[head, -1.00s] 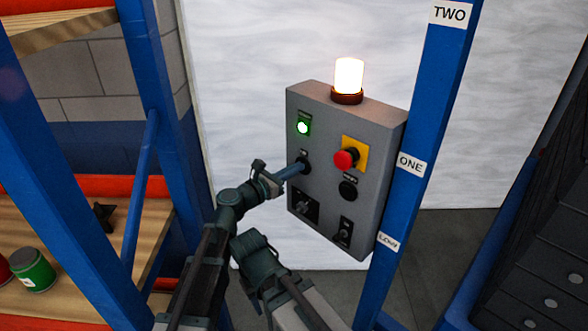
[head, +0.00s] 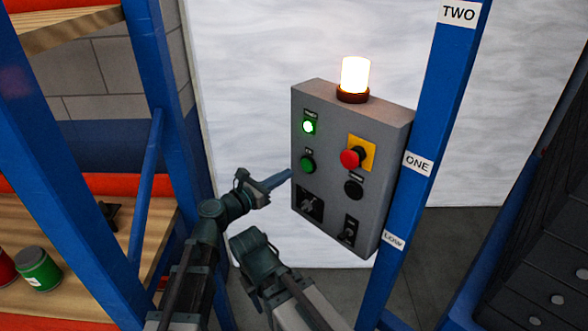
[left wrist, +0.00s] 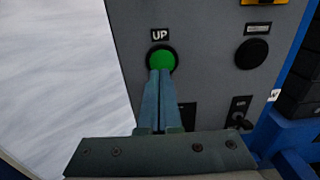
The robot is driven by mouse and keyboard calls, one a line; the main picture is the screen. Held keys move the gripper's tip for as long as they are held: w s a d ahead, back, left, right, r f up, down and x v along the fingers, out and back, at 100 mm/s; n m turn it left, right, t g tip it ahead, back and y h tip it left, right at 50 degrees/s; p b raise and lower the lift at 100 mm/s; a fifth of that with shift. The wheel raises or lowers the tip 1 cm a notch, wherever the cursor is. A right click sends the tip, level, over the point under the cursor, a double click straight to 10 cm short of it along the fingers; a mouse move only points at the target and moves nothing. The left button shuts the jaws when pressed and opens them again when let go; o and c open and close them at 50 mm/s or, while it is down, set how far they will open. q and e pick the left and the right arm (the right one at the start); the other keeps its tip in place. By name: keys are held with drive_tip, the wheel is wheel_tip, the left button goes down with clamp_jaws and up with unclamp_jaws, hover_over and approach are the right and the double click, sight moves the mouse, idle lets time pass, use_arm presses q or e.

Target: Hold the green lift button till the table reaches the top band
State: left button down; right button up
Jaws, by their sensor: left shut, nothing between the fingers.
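The green lift button (head: 307,163) is on the grey control panel (head: 372,195), below a lit green lamp (head: 309,126). In the left wrist view the green button (left wrist: 161,60) sits under an "UP" label. My left gripper (head: 289,174) is shut and empty. In the left wrist view the shut fingers (left wrist: 161,75) overlap the button's lower edge. The lift table cannot be made out. My right gripper is not in view.
A red stop button (head: 349,159) on yellow, a black button (head: 353,189) and switches share the panel. An amber beacon (head: 354,75) glows on top. The blue post (head: 430,120) carries labels LOW, ONE and TWO. Shelves with cans (head: 38,268) stand left.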

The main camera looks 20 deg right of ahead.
use_arm(q)
drive_tip(key=v, duration=0.7)
drive_tip(key=shift+s+a, duration=0.3)
idle(0.5)
